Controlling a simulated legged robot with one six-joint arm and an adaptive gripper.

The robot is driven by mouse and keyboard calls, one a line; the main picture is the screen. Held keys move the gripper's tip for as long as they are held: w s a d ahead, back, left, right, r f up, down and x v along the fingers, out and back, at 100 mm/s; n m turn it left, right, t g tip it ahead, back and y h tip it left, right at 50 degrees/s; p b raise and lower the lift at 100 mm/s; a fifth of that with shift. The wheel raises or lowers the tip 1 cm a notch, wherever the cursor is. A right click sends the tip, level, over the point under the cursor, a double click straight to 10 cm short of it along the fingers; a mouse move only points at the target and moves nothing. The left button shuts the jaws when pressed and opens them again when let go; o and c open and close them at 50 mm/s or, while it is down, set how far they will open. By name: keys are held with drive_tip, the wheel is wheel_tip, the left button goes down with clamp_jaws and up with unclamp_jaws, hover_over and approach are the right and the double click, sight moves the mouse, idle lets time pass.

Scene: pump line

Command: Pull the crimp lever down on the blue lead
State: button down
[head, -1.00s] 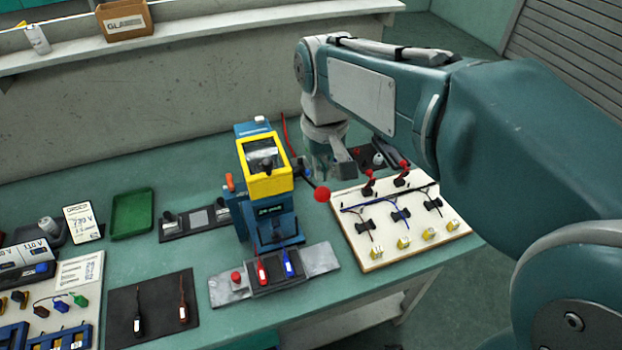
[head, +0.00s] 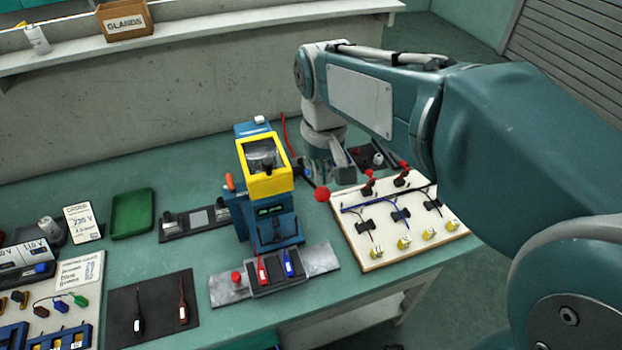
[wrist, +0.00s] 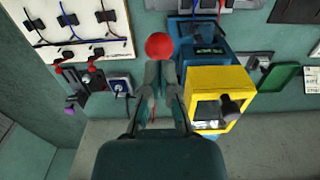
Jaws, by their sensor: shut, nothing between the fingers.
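The crimp press (head: 268,225) is a blue machine with a yellow guard. Its lever ends in a red ball knob (head: 322,194) at the right side, standing raised; the knob also shows in the wrist view (wrist: 158,46). The blue lead (head: 288,263) lies in the dark holder in front of the press, beside a red lead (head: 262,270). My gripper (head: 338,180) is just behind and right of the knob. In the wrist view my gripper (wrist: 160,76) is shut and empty, its fingertips just short of the knob; whether they touch it cannot be told.
A white board (head: 376,254) with several wires and yellow terminals lies right of the press. A green tray (head: 132,214) and a dark mat (head: 152,312) with two leads are at the left. A low wall (head: 150,125) runs behind the bench.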

sight(325, 197)
drive_tip(key=shift+f, duration=0.75)
drive_tip(key=shift+s+d+f, duration=0.15)
drive_tip(key=shift+s+f, duration=0.3)
drive_tip(key=shift+f, duration=0.5)
drive_tip(key=shift+s+f, duration=0.3)
drive_tip(key=shift+f, duration=0.55)
